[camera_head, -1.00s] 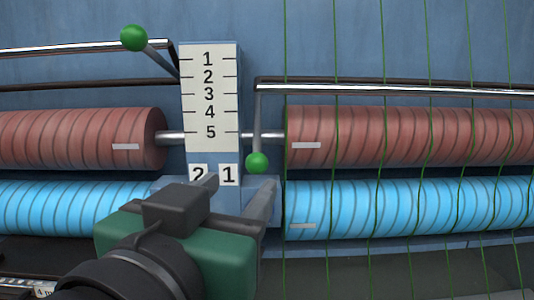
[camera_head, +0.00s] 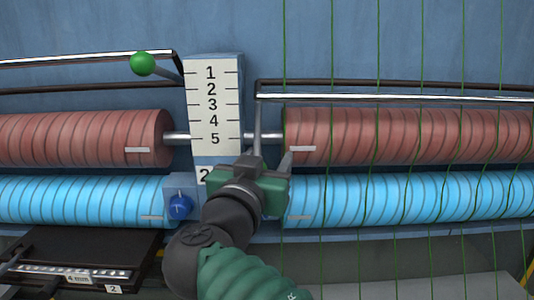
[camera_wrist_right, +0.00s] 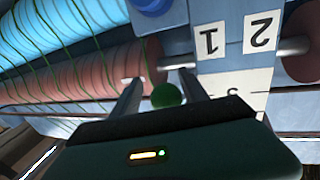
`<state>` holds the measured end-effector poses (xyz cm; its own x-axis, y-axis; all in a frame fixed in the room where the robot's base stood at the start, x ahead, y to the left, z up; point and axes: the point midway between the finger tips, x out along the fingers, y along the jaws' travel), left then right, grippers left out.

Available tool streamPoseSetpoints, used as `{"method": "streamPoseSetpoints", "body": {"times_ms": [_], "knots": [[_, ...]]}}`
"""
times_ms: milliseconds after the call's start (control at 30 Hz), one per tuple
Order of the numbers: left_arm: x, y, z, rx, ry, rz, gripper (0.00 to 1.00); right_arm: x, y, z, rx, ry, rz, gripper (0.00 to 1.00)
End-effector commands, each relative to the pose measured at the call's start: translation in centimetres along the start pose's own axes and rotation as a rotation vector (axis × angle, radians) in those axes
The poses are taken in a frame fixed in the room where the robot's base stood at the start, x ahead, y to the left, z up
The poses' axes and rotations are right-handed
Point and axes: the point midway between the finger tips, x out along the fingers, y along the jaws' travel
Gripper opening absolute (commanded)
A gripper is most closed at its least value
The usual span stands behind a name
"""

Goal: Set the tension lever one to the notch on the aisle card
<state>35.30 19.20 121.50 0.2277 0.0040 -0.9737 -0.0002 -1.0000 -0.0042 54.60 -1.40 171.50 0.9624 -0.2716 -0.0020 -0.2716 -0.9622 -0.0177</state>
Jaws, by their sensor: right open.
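Lever one's rod (camera_head: 257,118) hangs down from the right bar, just right of the scale plate (camera_head: 215,100) numbered 1 to 5. Its green ball is hidden in the head view, but the ball (camera_wrist_right: 166,95) shows between the fingers in the wrist view. My right gripper (camera_head: 271,155) is open around that ball; I cannot tell whether either finger touches it. The tag 1 (camera_wrist_right: 209,39) shows in the wrist view and is covered in the head view. Lever two's green ball (camera_head: 142,63) is raised at the left, near notch 1. My left gripper is not in view.
Red rollers (camera_head: 75,138) and light-blue rollers (camera_head: 80,202) lie either side of the scale. Thin green strands (camera_head: 378,120) hang across the right side. A blue knob (camera_head: 180,206) sits below. A black unit (camera_head: 80,250) with small white labels, one reading 2, is lower left.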

Motion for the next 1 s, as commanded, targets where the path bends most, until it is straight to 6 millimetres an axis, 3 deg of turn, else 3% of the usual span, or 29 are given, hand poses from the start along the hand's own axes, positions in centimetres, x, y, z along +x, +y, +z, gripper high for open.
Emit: {"method": "streamPoseSetpoints", "body": {"times_ms": [67, 433, 1000], "knots": [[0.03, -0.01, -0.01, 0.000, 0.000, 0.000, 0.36, -0.04, -0.05, 0.03, 0.000, 0.000, -0.001, 0.48], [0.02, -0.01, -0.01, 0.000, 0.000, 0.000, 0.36, -0.43, -0.16, -0.08, 0.000, 0.001, -0.005, 0.00], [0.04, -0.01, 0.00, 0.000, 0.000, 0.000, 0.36, -0.41, -0.14, 0.07, -0.001, -0.001, -0.004, 0.00]]}}
